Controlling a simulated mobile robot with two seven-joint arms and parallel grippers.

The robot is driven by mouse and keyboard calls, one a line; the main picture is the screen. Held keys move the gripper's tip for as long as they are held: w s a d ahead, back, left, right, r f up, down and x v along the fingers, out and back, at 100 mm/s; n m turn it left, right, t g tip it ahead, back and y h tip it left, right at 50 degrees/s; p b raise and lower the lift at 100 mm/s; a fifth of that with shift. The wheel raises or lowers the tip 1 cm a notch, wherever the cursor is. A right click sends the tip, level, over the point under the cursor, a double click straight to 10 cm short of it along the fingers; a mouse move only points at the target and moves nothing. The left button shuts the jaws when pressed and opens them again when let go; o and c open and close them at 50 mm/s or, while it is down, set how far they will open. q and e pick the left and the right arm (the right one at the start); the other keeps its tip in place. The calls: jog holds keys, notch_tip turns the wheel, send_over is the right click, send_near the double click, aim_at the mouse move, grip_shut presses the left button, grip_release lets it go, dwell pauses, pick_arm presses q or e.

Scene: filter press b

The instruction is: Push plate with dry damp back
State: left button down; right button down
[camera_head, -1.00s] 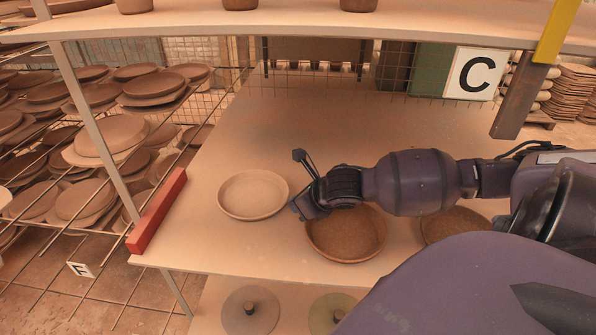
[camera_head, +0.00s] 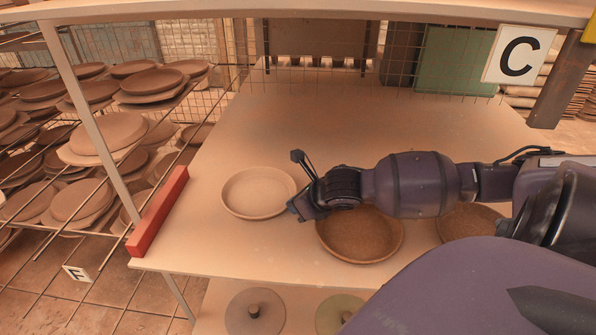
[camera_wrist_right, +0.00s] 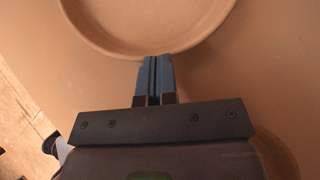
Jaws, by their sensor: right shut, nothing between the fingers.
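A pale, dry-looking plate (camera_head: 258,192) lies on the shelf board at the left. A darker brown plate (camera_head: 360,240) lies to its right, partly behind my arm. A third brown plate (camera_head: 466,222) is farther right, mostly hidden by the arm. My right gripper (camera_head: 296,207) is at the right edge of the pale plate. In the right wrist view its fingers (camera_wrist_right: 154,64) are shut and empty, with the tips at the near rim of a plate (camera_wrist_right: 150,20). Whether they touch the rim I cannot tell. My left gripper is not in view.
A red bar (camera_head: 158,212) lies along the left edge of the board (camera_head: 290,120). The board is clear behind the plates. An upper shelf (camera_head: 300,8) crosses the top. A C sign (camera_head: 518,54) hangs at the right. Racks of plates stand left.

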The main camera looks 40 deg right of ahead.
aim_at(274, 202)
jog(key=shift+w+a+b, duration=0.1)
jog(key=shift+w+b, duration=0.2)
jog(key=shift+w, duration=1.4)
jog(key=shift+w+a, duration=0.1)
jog(key=shift+w, duration=0.15)
